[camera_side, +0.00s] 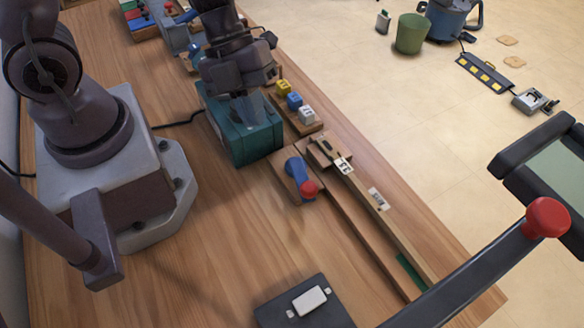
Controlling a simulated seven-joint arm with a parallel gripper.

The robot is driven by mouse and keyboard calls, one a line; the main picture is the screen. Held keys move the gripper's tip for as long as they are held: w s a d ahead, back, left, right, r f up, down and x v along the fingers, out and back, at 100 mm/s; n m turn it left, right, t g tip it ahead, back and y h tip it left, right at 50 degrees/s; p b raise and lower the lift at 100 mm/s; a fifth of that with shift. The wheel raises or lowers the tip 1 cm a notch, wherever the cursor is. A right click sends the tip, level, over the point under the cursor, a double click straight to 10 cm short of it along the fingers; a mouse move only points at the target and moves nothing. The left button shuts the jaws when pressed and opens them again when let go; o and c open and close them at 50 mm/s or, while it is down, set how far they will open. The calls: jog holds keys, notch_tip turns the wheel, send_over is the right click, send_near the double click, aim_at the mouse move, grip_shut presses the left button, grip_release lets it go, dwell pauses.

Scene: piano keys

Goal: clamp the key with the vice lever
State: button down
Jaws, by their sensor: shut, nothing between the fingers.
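The key (378,203) is a long wooden bar with white labels. It lies along a wooden rail near the table's right edge, and its far end is at a small wooden block (320,153). Beside that block, on a wooden base, is a blue lever with a red ball end (298,177), which looks like the vice lever. The ball points toward the camera. Whether the lever presses on the key cannot be told. My gripper (243,112) is shut and empty, over the teal box, beyond and left of the lever. Its fingertips are hard to make out.
The teal box (252,143) stands beyond the lever. Yellow, blue and white cubes sit on a wooden strip (311,128) beside it. A dark pad with a white block (310,300) is in front. A grey bar with a red knob (547,217) crosses the right foreground.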

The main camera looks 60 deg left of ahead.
aim_at(300, 176)
jog(key=x, duration=0.3)
jog(key=w+x, duration=0.1)
jog(key=x, duration=0.6)
jog(key=shift+w+d, duration=0.25)
jog(key=shift+d, duration=0.35)
jog(key=shift+w+d+f, duration=0.3)
jog(key=shift+w+d, duration=0.15)
jog(key=shift+w, duration=0.05)
